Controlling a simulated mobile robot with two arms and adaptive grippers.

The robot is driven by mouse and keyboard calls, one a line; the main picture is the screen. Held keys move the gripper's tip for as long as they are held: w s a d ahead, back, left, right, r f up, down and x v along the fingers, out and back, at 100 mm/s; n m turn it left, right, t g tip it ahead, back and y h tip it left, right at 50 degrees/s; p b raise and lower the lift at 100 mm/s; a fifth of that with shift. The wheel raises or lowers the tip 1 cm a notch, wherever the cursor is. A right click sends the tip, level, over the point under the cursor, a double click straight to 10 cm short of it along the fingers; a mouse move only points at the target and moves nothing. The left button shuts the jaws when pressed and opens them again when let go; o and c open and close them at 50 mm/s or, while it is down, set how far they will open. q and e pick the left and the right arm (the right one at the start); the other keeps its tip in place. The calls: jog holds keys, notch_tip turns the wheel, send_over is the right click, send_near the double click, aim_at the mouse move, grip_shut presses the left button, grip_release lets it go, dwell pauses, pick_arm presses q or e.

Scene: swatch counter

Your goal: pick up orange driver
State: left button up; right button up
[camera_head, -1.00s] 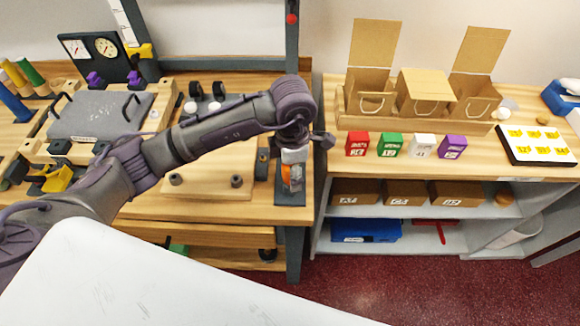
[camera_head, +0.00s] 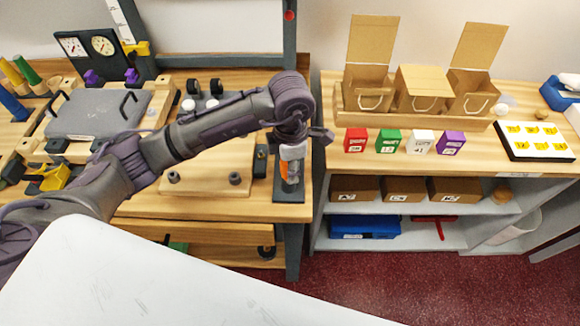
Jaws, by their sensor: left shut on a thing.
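The orange driver (camera_head: 284,170) is upright over a dark stand (camera_head: 291,190) at the right end of the workbench. Only a strip of its orange body shows; a white and grey part is beside it. My left gripper (camera_head: 292,152) reaches down over it from above and is shut on it. The fingers are small and partly hidden by the wrist. I cannot tell whether the driver still touches the stand. My right gripper is not in view.
A wooden board with dark knobs (camera_head: 205,180) lies left of the stand. A gap separates bench and counter.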

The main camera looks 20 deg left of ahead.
pick_arm(q)
jog(key=shift+w+r, duration=0.1)
jog(key=shift+r, duration=0.3)
notch_tip(320, 180, up, 3)
jog(key=shift+f+b, duration=0.2)
jog(key=shift+b, duration=0.55)
jog(key=s+d+r+b, duration=0.1)
jog(key=s+d+r, duration=0.1)
jog(key=d, duration=0.3)
jog(key=s+d+r+b, duration=0.1)
jog(key=s+d+r, duration=0.1)
jog(key=d+r, duration=0.3)
jog(key=shift+s+d, duration=0.3)
jog(key=shift+d, duration=0.1)
